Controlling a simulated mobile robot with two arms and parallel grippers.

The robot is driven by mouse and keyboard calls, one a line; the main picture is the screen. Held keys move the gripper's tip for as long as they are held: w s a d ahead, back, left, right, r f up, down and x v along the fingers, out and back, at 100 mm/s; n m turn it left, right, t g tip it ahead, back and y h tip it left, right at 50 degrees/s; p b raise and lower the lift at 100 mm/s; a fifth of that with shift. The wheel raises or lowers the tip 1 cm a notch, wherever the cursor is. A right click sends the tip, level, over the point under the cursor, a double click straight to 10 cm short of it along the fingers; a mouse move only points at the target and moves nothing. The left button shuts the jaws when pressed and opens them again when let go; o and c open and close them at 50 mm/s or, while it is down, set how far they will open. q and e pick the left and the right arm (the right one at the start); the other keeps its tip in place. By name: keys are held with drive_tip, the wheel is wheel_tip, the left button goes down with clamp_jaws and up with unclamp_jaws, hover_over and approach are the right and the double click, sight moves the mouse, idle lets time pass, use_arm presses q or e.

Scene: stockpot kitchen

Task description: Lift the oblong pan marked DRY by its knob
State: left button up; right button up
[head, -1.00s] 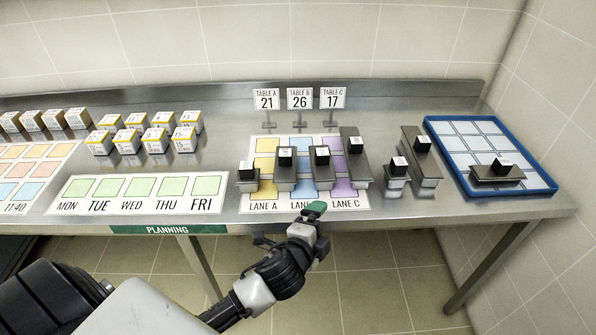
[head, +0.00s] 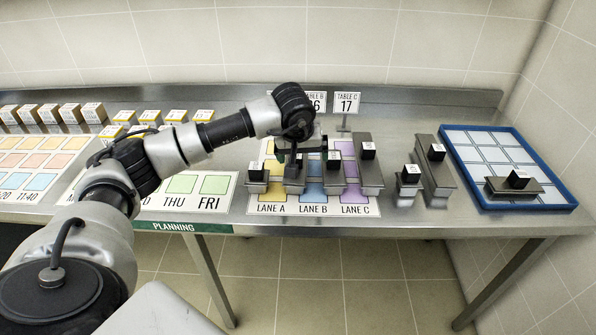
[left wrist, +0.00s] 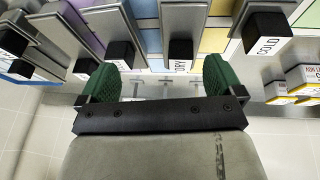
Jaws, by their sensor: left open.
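The DRY pan (left wrist: 180,15) is an oblong grey pan with a black knob (left wrist: 181,50), whose white label reads DRY in the left wrist view. In the head view it is the pan (head: 294,187) between lanes A and B, partly hidden by my gripper. My left gripper (head: 292,152) is over this pan, open and empty. In the left wrist view its two green fingertips (left wrist: 161,78) are wide apart, with the DRY knob between their lines, nearer the right finger. I cannot tell whether the fingers are level with the knob. My right gripper is not in view.
A pan with a COLD knob (left wrist: 268,33) stands close on one side; another knobbed pan (head: 334,183) stands on the other. More pans stand to the right, one in a blue tray (head: 572,200). Table signs (head: 347,104) stand behind. Small boxes (head: 70,113) are at left.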

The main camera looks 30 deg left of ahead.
sight(292, 187)
use_arm(q)
drive_tip(key=shift+a+r+y, duration=0.25)
drive_tip(key=shift+a+y, duration=0.05)
drive_tip(key=shift+a, duration=0.3)
drive_tip(key=shift+a+r+y, duration=0.25)
drive_tip(key=shift+a+y, duration=0.05)
drive_tip(key=shift+a, duration=0.25)
drive_tip(key=shift+a+f, duration=0.2)
drive_tip(key=shift+a, duration=0.15)
drive_tip(key=x, duration=0.4)
drive_tip(key=shift+w+f+p, duration=0.2)
drive_tip(key=shift+f+p, duration=0.1)
drive_tip(key=shift+p, duration=0.05)
drive_tip(key=shift+w+a+f+p, duration=0.1)
drive_tip(key=shift+w+f+p, duration=0.2)
drive_tip(key=shift+f, duration=0.25)
drive_tip(key=x, duration=0.4)
drive_tip(key=shift+w+f+p, duration=0.1)
drive_tip(key=shift+f+p, duration=0.05)
drive_tip(key=shift+p, duration=0.25)
drive_tip(key=shift+c, duration=0.4)
drive_tip(key=c, duration=1.1)
